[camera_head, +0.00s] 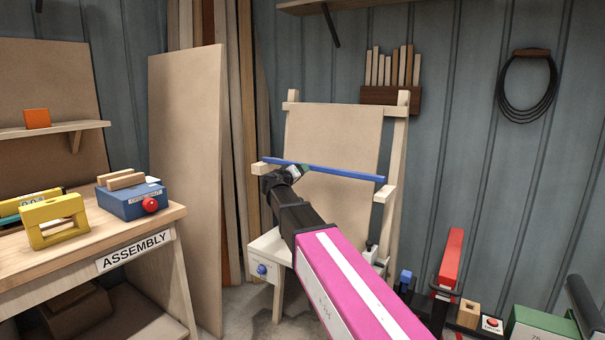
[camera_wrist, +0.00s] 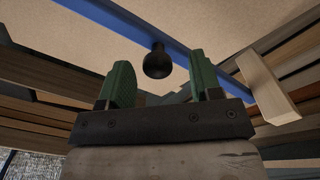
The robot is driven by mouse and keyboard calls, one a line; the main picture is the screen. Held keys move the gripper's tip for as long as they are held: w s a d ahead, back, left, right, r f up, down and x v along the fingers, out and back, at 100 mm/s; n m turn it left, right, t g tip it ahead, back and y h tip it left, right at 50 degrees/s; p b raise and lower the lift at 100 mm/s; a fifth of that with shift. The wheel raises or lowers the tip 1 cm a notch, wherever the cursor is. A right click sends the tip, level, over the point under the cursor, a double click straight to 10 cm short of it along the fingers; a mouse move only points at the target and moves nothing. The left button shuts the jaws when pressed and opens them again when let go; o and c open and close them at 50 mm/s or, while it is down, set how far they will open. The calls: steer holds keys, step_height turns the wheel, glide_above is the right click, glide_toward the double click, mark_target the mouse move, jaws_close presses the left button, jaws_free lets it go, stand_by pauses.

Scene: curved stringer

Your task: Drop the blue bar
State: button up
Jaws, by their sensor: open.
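The blue bar (camera_head: 345,174) lies across two wooden pegs of a standing wooden frame in the head view, its right end slightly lower in the picture. In the wrist view the bar (camera_wrist: 130,26) runs diagonally, with a round black knob (camera_wrist: 157,62) at its near side. My gripper (camera_head: 300,171) is beside the left part of the bar. In the wrist view its green fingers (camera_wrist: 161,83) are apart and empty, with the knob showing in the gap between them. I cannot tell how far the knob is from the fingertips. A red button labelled DROP (camera_head: 492,323) stands at lower right.
The wooden frame (camera_head: 397,150) stands before a corrugated wall. A bench labelled ASSEMBLY (camera_head: 128,253) is at left, holding a blue box with a red knob (camera_head: 149,204) and a yellow block (camera_head: 54,221). A red upright piece (camera_head: 450,259) and a green box (camera_head: 541,326) are at lower right.

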steer(key=v, duration=0.8)
steer(key=shift+s+a, duration=0.15)
steer(key=shift+s, duration=0.05)
steer(key=s+d+f+g+y, duration=0.1)
steer(key=s+d+f+g, duration=0.25)
steer(key=f, duration=0.45)
steer(key=s+d+f+g+y, duration=0.1)
steer(key=s+d+f+g, duration=0.15)
steer(key=d+f, duration=0.4)
steer(key=s+d+f+g+y, duration=0.2)
steer(key=s+d+f, duration=0.15)
steer(key=f, duration=0.65)
steer(key=s+d+f+m+g+y, duration=0.1)
steer(key=s+f+g+y, duration=0.5)
steer(key=s+f, duration=1)
steer(key=shift+s+d+f+y, duration=0.15)
steer(key=shift+s+d+y, duration=0.25)
steer(key=shift+s, duration=0.45)
steer(key=shift+a, duration=0.1)
